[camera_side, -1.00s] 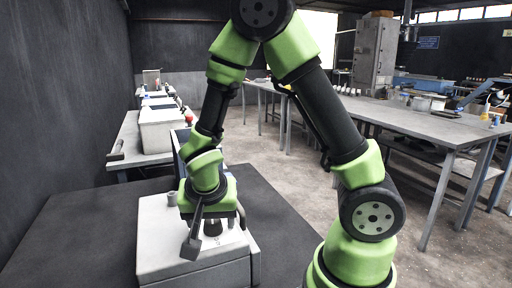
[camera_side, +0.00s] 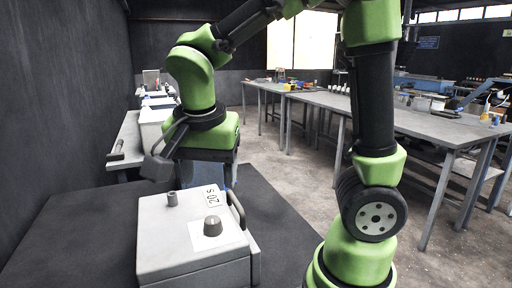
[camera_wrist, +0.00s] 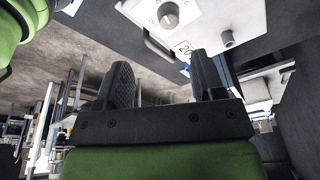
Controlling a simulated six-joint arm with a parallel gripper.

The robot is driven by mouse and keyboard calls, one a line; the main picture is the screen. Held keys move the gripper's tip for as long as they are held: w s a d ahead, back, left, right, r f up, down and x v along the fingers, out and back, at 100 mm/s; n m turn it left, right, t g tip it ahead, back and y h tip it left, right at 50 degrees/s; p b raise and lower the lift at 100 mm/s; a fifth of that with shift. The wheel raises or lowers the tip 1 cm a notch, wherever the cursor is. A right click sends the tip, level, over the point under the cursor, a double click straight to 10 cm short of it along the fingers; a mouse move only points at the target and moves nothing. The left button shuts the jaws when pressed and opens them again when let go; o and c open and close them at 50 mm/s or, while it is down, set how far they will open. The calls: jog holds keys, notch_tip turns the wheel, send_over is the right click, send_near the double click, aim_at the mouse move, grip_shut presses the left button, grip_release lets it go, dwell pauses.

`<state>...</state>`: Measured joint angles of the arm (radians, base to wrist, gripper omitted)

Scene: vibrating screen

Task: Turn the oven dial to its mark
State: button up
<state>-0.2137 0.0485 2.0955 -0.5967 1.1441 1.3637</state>
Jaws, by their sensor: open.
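The oven is a pale grey box (camera_side: 160,235) on the dark table, with a grey dial (camera_side: 212,226) on a white square plate on its top. A label reading "20 s" (camera_side: 212,197) lies behind the dial. The dial also shows at the top of the wrist view (camera_wrist: 168,15), with the label below it. Its pointer and mark are too small to read. My gripper (camera_wrist: 165,78) is open and empty, its two dark fingers apart. It is raised behind the oven in the side view, clear of the dial; its fingertips are hard to make out there.
A small grey knob (camera_side: 172,199) stands on the oven's back left, and a dark handle (camera_side: 236,209) is at its right edge. The black table (camera_side: 60,240) is bare to the left. A bench with boxes stands behind; long workbenches (camera_side: 400,115) stand at the right.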

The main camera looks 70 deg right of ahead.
jog(key=s+a+r+n+t+y, duration=0.1)
jog(key=s+r+n+t+y, duration=0.3)
jog(key=s+n, duration=0.4)
jog(key=shift+s+a+r+n+t+y, duration=0.35)
jog(key=shift+r+n+t, duration=0.4)
jog(key=shift+n+t, duration=0.55)
jog(key=m+g+y, duration=0.3)
jog(key=m+g, duration=0.4)
jog(key=m, duration=0.9)
send_near(213, 219)
jog(key=shift+h, duration=0.35)
jog(key=x, duration=0.9)
jog(key=shift+a+f, duration=0.15)
jog(key=shift+a, duration=0.15)
jog(key=shift+c, duration=0.3)
